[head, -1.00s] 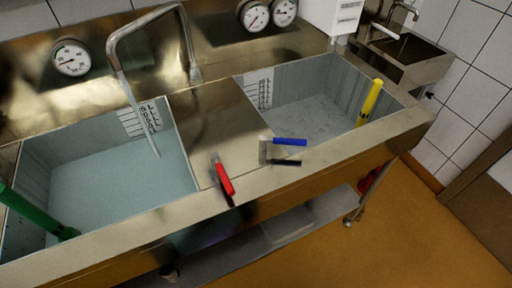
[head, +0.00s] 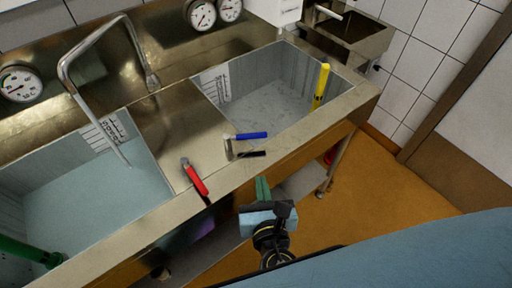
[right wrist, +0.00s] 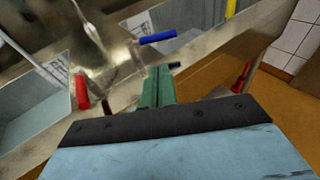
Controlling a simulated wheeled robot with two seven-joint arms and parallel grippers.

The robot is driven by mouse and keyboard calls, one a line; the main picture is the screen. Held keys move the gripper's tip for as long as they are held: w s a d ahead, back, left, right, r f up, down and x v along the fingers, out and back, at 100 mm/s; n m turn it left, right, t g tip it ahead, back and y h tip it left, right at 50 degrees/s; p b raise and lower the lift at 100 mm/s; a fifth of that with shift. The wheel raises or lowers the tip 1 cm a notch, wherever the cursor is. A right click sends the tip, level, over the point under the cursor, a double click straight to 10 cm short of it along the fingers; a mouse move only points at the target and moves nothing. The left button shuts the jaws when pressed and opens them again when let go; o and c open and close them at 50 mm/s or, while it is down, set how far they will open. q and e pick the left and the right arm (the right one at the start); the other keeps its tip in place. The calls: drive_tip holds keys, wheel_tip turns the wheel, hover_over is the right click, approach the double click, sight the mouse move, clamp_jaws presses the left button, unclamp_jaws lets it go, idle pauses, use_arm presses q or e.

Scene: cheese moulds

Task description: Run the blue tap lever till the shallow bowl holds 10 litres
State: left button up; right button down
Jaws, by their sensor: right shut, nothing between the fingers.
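The blue tap lever (head: 250,136) stands out from the steel deck between two sunken bowls, with a red lever (head: 195,178) to its left. The blue lever also shows in the right wrist view (right wrist: 158,37). The right bowl (head: 345,105) has a grey floor, a scale on its wall and a yellow pipe. The left bowl (head: 75,205) has a pale blue floor or water surface, a scale and a green pipe. I cannot tell the water levels. My right gripper (head: 262,186) is shut and empty, in front of the counter edge, below the blue lever and apart from it.
An arched tap (head: 100,28) reaches over the left bowl. Round gauges (head: 203,14) are on the back panel. A small sink (head: 350,30) stands at the far right. A lower shelf (head: 300,188) runs under the counter. The orange floor at right is open.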

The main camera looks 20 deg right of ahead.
sight(253, 138)
drive_tip(key=x, duration=1.3)
drive_tip(key=shift+w, duration=0.45)
